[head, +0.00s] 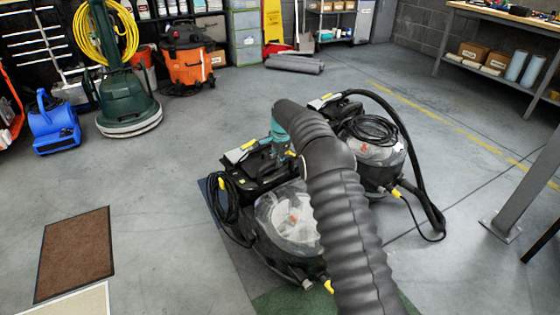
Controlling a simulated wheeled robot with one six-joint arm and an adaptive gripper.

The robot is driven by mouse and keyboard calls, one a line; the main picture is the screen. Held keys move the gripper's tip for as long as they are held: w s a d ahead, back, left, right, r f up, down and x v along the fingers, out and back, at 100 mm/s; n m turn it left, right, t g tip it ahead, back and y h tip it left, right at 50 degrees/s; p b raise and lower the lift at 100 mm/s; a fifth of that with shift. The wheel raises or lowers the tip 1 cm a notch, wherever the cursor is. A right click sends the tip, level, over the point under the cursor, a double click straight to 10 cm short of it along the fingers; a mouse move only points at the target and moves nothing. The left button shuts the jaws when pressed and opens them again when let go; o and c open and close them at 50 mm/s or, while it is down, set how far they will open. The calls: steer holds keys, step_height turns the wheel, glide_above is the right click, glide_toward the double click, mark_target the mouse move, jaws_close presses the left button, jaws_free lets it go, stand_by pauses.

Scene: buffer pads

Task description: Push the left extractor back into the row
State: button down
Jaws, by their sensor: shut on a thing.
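The left extractor (285,215) is a black machine with a clear domed tank, yellow latches and a coiled black cord at its left. It stands on the floor mats in the middle. The right extractor (378,152) stands close beside it, a little farther back, with a black hose looping down its right side. My sleeved arm crosses in front of both and hides parts of them. My gripper (286,150), beside a teal wrist part, is at the rear upper part of the left extractor, shut on it. The fingertips are mostly hidden, so the exact grip spot is unclear.
Mats lie under the left extractor, with a green mat (275,303) in front. A brown mat (76,252) lies at left. A blue blower (54,125), green floor machine (128,105) and orange vacuum (188,65) stand behind. A workbench (505,70) is at right. Open floor surrounds the extractors.

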steer(key=shift+w+a, duration=0.4)
steer(key=shift+w, duration=0.15)
steer(key=c, duration=0.9)
jaws_free()
steer(key=shift+c, duration=0.2)
steer(key=shift+r, duration=0.15)
step_height(320, 180, up, 12)
steer(key=s+d, duration=0.1)
steer(key=shift+s+d+f, duration=0.25)
steer(key=shift+s, duration=0.15)
